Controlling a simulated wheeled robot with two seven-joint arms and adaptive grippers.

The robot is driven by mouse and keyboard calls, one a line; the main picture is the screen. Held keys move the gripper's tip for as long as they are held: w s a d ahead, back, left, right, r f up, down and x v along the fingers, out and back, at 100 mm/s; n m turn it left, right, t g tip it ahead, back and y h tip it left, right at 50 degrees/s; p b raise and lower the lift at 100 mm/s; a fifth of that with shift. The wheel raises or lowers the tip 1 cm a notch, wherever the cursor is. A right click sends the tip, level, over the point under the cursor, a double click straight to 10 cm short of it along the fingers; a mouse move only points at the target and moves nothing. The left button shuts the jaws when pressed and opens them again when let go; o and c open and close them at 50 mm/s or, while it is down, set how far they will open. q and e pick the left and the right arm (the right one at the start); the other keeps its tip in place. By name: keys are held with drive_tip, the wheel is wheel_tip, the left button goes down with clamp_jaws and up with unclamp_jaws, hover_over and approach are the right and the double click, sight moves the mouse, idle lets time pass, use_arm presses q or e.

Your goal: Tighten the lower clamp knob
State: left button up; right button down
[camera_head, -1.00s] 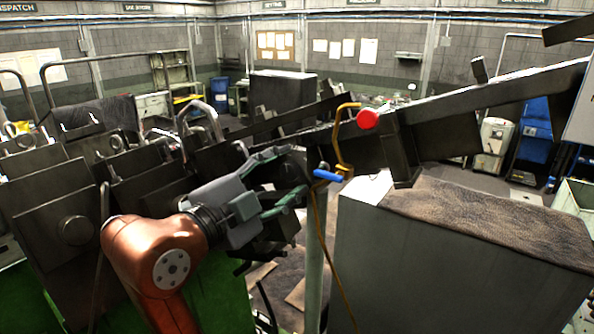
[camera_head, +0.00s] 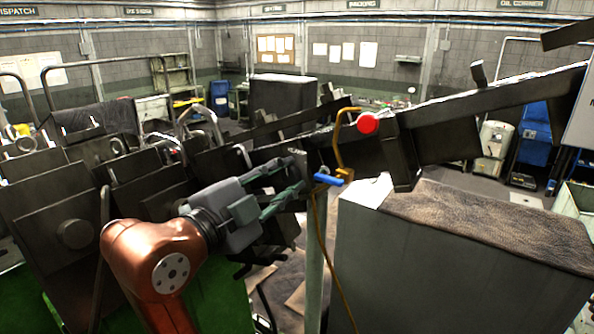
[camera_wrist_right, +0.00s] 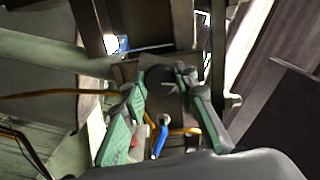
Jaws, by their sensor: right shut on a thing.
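My right gripper (camera_head: 298,174) reaches in from the lower left on an orange arm, its green-grey fingers against the dark bracket (camera_head: 320,158) at the near end of the chute. In the right wrist view the fingertips (camera_wrist_right: 161,84) close on a dark round knob (camera_wrist_right: 160,77), which I take to be the lower clamp knob. In the head view the fingers and bracket hide it. My left gripper is out of view.
A long dark chute (camera_head: 480,105) rises to the right. A grey cabinet (camera_head: 400,260) with a brown mat (camera_head: 490,222) stands below it. Dark machine blocks (camera_head: 70,225) crowd the left.

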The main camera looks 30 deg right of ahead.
drive_tip(key=n+p, duration=0.1)
drive_tip(key=n, duration=0.4)
drive_tip(key=shift+p, duration=0.3)
drive_tip(key=n, duration=0.2)
drive_tip(key=shift+n+p, duration=0.3)
drive_tip(key=shift+n, duration=0.1)
drive_tip(key=c, duration=1.4)
unclamp_jaws()
drive_tip(key=b+v, duration=0.1)
drive_tip(key=v, duration=0.7)
drive_tip(key=shift+r, duration=0.1)
